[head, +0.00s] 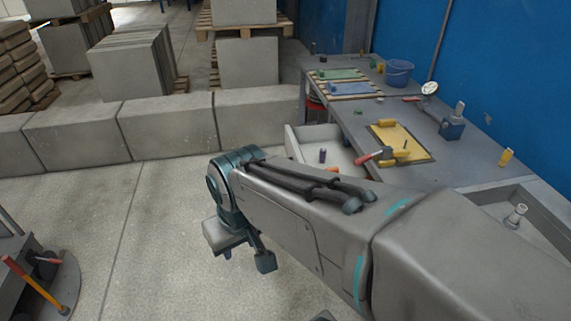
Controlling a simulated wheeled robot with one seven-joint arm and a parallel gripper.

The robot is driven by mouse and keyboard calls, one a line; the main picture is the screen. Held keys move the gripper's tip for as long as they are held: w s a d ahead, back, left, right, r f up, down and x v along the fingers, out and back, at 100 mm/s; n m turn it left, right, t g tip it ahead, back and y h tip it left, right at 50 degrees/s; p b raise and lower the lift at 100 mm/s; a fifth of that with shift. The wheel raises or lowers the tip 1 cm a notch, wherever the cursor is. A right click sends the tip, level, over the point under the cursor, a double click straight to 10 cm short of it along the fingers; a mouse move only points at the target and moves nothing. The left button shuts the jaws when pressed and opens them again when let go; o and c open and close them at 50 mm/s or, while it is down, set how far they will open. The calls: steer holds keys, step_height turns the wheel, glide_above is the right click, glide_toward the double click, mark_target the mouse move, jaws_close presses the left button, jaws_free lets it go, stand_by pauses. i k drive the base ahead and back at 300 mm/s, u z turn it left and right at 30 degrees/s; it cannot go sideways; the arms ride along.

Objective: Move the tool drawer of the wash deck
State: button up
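A grey deck (385,118) with tools on it runs along the blue wall at the right. A pale drawer (293,142) stands out from its left side, open at the top, with a small purple item (322,155) and an orange item inside. My arm hides its near part. A second open drawer or tray (549,207) shows at the right edge, holding a clear bottle (516,215). I cannot tell which is the tool drawer. My gripper (243,251) hangs over the floor, left of and apart from the pale drawer. Its fingers look spread, with nothing between them.
Concrete blocks (165,126) form a low wall behind. A grey cart (58,285) stands lower left. The floor between is clear.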

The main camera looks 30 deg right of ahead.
mark_target(303, 145)
steer(key=k, duration=0.3)
steer(key=z, duration=0.95)
steer(key=i, duration=1)
steer(key=k, duration=1.3)
steer(key=u, duration=0.7)
steer(key=i, duration=1.3)
steer(key=z, duration=0.55)
steer(key=i, duration=0.5)
steer(key=z, duration=0.55)
